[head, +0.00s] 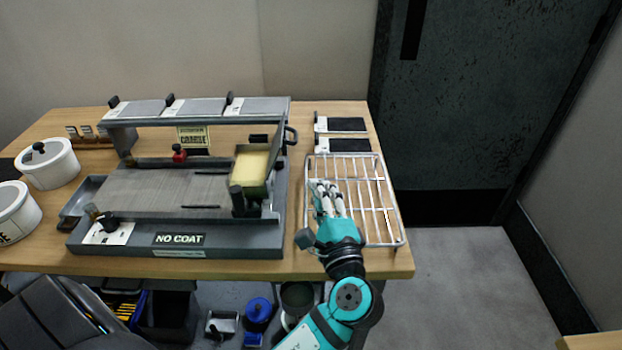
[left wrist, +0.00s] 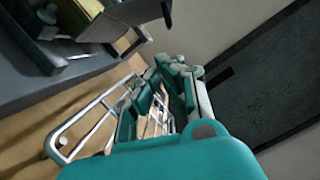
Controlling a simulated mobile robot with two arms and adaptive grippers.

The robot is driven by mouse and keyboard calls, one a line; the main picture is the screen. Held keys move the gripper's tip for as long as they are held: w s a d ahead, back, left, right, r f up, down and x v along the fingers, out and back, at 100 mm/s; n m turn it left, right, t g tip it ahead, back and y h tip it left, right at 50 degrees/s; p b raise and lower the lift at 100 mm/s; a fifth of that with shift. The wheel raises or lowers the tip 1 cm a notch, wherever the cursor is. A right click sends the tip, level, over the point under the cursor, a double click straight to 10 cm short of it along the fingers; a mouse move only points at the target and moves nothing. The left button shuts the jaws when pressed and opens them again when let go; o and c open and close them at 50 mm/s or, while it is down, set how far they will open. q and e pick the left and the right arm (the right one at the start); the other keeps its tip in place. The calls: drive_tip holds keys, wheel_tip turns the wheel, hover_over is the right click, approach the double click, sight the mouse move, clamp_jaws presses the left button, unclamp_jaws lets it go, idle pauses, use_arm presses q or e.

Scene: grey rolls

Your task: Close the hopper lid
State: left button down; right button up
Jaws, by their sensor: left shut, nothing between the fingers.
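The grey machine on the table has an open-topped box (head: 252,163) at its right end with a pale yellow surface inside, which looks like the hopper. Its yellow inside also shows at the top left of the left wrist view (left wrist: 88,10). I cannot tell for certain which part is the hopper lid; three flat grey panels with black knobs (head: 262,106) lie along the machine's top. My left gripper (head: 326,187) is shut and empty, above the wire rack and to the right of the box, apart from it. Its fingers fill the middle of the left wrist view (left wrist: 165,78). My right gripper is not in view.
The wire rack (head: 399,222) lies at the table's right end, with two dark plates (head: 346,125) behind it. A black handle (head: 291,136) sticks out from the machine's right side. White lidded pots (head: 52,170) stand at the left. A dark door (head: 470,100) is behind.

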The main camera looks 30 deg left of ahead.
use_arm(q)
drive_tip(key=w+a+r+p, duration=0.1)
drive_tip(key=w+a, duration=0.3)
drive_tip(key=a, duration=0.5)
drive_tip(key=shift+r, duration=0.5)
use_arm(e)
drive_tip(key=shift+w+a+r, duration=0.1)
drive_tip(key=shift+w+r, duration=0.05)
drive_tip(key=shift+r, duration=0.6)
use_arm(q)
drive_tip(key=shift+a, duration=0.15)
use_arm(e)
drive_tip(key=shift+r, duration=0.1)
